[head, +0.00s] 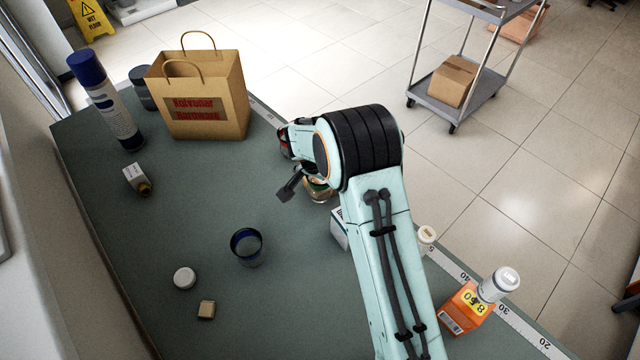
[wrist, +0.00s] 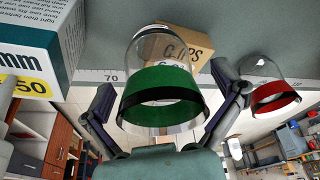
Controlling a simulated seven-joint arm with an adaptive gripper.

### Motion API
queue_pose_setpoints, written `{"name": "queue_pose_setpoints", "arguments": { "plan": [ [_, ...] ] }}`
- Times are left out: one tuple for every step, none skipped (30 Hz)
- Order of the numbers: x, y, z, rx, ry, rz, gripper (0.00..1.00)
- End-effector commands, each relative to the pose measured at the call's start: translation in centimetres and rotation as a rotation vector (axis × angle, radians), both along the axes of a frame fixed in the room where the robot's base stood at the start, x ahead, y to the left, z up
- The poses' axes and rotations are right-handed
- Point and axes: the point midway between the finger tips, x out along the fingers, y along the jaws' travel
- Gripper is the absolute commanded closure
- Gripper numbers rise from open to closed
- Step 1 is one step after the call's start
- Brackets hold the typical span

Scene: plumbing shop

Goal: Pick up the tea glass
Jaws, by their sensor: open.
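A clear tea glass with a green band (wrist: 162,85) stands between the spread fingers of my gripper (wrist: 168,98) in the wrist view; no finger visibly grips it. In the head view this glass (head: 318,190) shows only partly beside my arm, which hides the rest. One dark finger of my gripper (head: 289,186) shows left of it. A similar glass with a red band (wrist: 268,88) is at the right in the wrist view, outside the fingers. A dark blue cup or glass (head: 247,246) stands apart, nearer the front of the counter.
A small cardboard box (wrist: 180,42) lies just beyond the green-banded glass. A printed box (wrist: 35,45) is close on the left in the wrist view. A paper bag (head: 203,95) and spray can (head: 105,100) stand at the back left. The counter's left middle is mostly clear.

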Motion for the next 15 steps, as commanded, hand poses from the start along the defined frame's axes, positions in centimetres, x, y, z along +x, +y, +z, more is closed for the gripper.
{"name": "queue_pose_setpoints", "arguments": {
  "plan": [
    [0.01, -0.03, -0.04, 0.0, 0.0, 0.0, 0.06],
    [0.03, -0.02, -0.04, 0.0, 0.0, 0.0, 0.06],
    [0.02, -0.03, -0.03, 0.0, 0.0, 0.0, 0.06],
    [0.02, -0.03, -0.02, 0.0, 0.0, 0.0, 0.06],
    [0.02, -0.03, -0.01, 0.0, 0.0, 0.0, 0.06],
    [0.02, -0.03, -0.01, 0.0, 0.0, 0.0, 0.12],
    [0.01, -0.03, 0.0, 0.0, 0.0, 0.0, 0.21],
    [0.01, -0.03, 0.0, 0.0, 0.0, 0.0, 0.31],
    [0.01, -0.03, 0.0, 0.0, 0.0, 0.0, 0.43],
    [0.01, -0.03, 0.01, 0.0, 0.0, 0.0, 0.53],
    [0.0, -0.02, 0.0, 0.0, 0.0, 0.0, 0.62],
    [0.0, -0.02, -0.01, 0.0, 0.0, 0.0, 0.69],
    [-0.01, -0.03, -0.01, 0.0, 0.0, 0.0, 0.69],
    [-0.01, -0.03, -0.02, 0.0, 0.001, 0.0, 0.69],
    [-0.02, -0.04, -0.02, 0.0, 0.001, 0.0, 0.69]
  ]
}}
